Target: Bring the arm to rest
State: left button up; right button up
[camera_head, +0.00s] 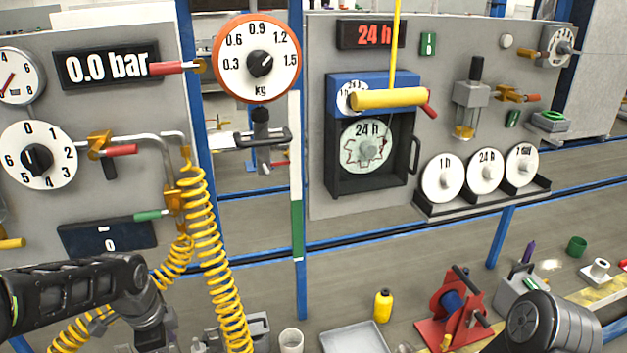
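My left arm (75,293) comes in from the lower left and bends down at its wrist. The end of this arm (155,332) is cut off by the bottom edge, and its fingertips cannot be made out. My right arm (550,325) shows only as a rounded dark link at the lower right. Its gripper is outside the picture. Nothing is seen held by either arm.
Yellow coiled hoses (205,250) hang close to my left arm. A red-framed reel (455,305), a yellow bottle (383,306) and a grey tray (355,338) stand low in front. A grey panel (320,130) with dials stands behind.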

pick_arm(q)
jog(key=d+f+n+t+h+b, duration=0.1)
jog(key=d+f+n+h+b, duration=0.1)
jog(key=d+f+n, duration=0.65)
jog(key=d+f+n+t+h+b, duration=0.1)
jog(key=d+f+n+t+b, duration=0.15)
jog(key=d+f+n, duration=0.65)
jog(key=s+d+f+m+g+b, duration=0.1)
jog(key=s+d+f+g+b, duration=0.1)
jog(key=s+f, duration=0.7)
jog(key=s+d+f+m+g+b, duration=0.1)
jog(key=s+d+f+g+b, duration=0.1)
jog(key=s+f, duration=0.6)
notch_tip(320, 180, down, 3)
jog(key=d+b, duration=0.1)
jog(key=d, duration=0.1)
jog(key=shift+s+d+h, duration=0.4)
jog(key=shift+r, duration=0.1)
jog(key=shift+m+g+b, duration=0.25)
jog(key=shift+b, duration=0.05)
